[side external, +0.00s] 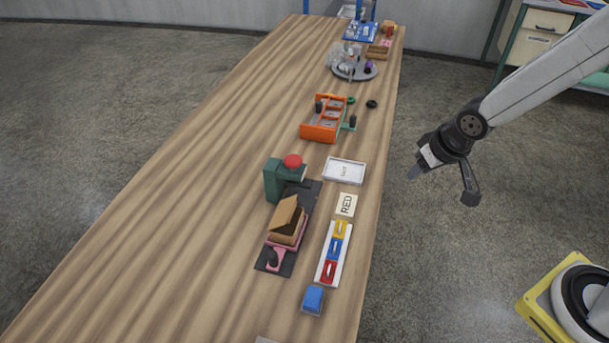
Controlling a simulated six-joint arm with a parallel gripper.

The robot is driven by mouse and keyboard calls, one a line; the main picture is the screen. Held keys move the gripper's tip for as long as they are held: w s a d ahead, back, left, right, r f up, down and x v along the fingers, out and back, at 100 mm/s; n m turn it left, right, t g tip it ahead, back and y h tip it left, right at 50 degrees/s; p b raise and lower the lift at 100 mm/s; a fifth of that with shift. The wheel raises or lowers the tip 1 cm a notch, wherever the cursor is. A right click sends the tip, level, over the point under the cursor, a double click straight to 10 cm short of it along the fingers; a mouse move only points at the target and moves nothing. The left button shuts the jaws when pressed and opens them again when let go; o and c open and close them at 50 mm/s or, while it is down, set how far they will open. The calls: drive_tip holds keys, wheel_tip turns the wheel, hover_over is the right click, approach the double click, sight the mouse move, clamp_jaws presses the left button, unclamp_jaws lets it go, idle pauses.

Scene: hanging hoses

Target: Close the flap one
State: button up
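A small brown cardboard box (288,231) sits on a dark base plate on the wooden table. Its flap (285,213) stands raised and tilted, so the box is open at the top. No other raised flap is clear to me. My gripper (417,170) hangs in the air beyond the table's right edge, well right of the box and touching nothing.
A green block with a red button (293,161) stands behind the box. A pink clamp-like part (273,257) is in front. An orange rack (322,131) is farther back. The table's left is clear.

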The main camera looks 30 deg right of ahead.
drive_tip(key=shift+s+d+r+m, duration=0.1)
drive_tip(key=shift+s+m, duration=0.15)
drive_tip(key=shift+m, duration=0.05)
drive_tip(key=m+t+y, duration=0.3)
drive_tip(key=m+y, duration=0.4)
drive_tip(key=m, duration=0.1)
approach(292, 208)
drive_tip(key=x, duration=0.4)
drive_tip(key=shift+w, duration=0.15)
drive_tip(key=shift+a, duration=0.2)
drive_tip(key=shift+x, duration=3.9)
